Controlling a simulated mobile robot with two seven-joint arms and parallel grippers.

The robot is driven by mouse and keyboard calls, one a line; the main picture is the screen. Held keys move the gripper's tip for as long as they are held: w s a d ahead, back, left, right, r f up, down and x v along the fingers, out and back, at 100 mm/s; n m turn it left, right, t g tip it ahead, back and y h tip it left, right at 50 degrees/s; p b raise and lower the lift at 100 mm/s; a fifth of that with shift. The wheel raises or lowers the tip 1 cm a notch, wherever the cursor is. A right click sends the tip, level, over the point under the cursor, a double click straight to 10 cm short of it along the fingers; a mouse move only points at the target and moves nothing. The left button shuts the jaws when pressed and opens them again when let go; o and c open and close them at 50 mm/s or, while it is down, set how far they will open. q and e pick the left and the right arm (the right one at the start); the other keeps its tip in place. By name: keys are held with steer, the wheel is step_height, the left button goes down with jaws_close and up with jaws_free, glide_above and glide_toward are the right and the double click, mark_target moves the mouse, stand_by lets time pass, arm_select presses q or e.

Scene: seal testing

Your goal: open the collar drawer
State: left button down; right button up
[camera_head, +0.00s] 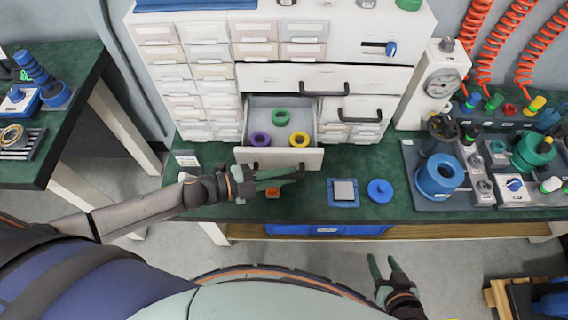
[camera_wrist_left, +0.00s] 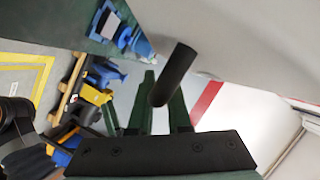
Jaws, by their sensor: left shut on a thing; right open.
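The collar drawer (camera_head: 310,157) is pulled out of the white cabinet, and its inside shows in the head view. A green collar (camera_head: 280,117), a purple collar (camera_head: 260,139) and a yellow collar (camera_head: 299,138) lie in it. My left gripper (camera_head: 298,173) is at the drawer's front, shut on its dark handle. My right gripper (camera_head: 381,267) is open and empty, low in front of the bench.
Closed drawers with black handles (camera_head: 361,115) sit above and to the right. A blue square pad (camera_head: 333,203) and a blue round lid (camera_head: 380,191) lie on the green bench. A blue ring fixture (camera_head: 437,178) stands at the right. An orange item (camera_head: 272,192) lies near my left gripper.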

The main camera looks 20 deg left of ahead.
arm_select(q)
steer(key=shift+s+d, duration=0.1)
steer(key=shift+s, duration=0.25)
steer(key=c, duration=1.2)
jaws_free()
steer(key=shift+o, duration=0.2)
steer(key=v, duration=1.2)
steer(key=shift+a, duration=0.3)
